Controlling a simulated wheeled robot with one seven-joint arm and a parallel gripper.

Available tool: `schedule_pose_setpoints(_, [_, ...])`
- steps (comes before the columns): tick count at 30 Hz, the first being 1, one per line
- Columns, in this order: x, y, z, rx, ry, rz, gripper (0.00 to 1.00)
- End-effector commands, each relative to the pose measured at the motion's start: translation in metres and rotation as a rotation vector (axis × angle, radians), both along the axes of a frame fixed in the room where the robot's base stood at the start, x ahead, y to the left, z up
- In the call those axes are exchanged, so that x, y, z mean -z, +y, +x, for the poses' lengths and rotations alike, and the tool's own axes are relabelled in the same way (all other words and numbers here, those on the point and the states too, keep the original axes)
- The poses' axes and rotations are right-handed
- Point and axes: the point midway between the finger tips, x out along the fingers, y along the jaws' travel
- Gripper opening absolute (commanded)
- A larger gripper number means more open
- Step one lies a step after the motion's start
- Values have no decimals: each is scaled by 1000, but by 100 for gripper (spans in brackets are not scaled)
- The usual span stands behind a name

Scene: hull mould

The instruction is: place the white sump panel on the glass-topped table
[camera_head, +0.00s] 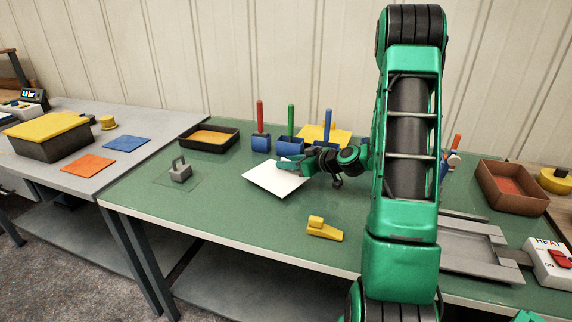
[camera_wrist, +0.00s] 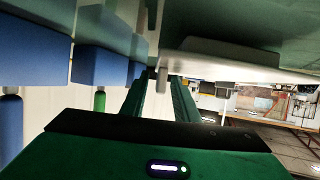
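The white sump panel (camera_head: 268,181) is a flat white sheet at the middle of the green table (camera_head: 225,222), partly covered at its far right side by my gripper. My gripper (camera_head: 284,164) is low over the panel's far edge; whether it touches cannot be told. That view is upside down, with the tabletop above.
A grey handled block (camera_head: 181,174) stands left of the panel, a yellow piece (camera_head: 324,229) in front. Blue blocks (camera_head: 261,143) with coloured rods stand behind, a black tray (camera_head: 208,138) back left. A grey table (camera_head: 134,127) adjoins at left. Green surface between panel and front edge is mostly clear.

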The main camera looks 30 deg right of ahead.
Motion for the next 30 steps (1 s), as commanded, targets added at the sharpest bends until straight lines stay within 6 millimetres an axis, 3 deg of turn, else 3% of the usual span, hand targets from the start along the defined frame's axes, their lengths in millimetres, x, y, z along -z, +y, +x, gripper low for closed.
schedule_pose_setpoints(8, [-4,-2,-3,2,0,0,28])
schedule_pose_setpoints(24, [-40,-26,-88,5,0,-1,28])
schedule_pose_setpoints(30, [-47,-30,-104,2,0,-1,28])
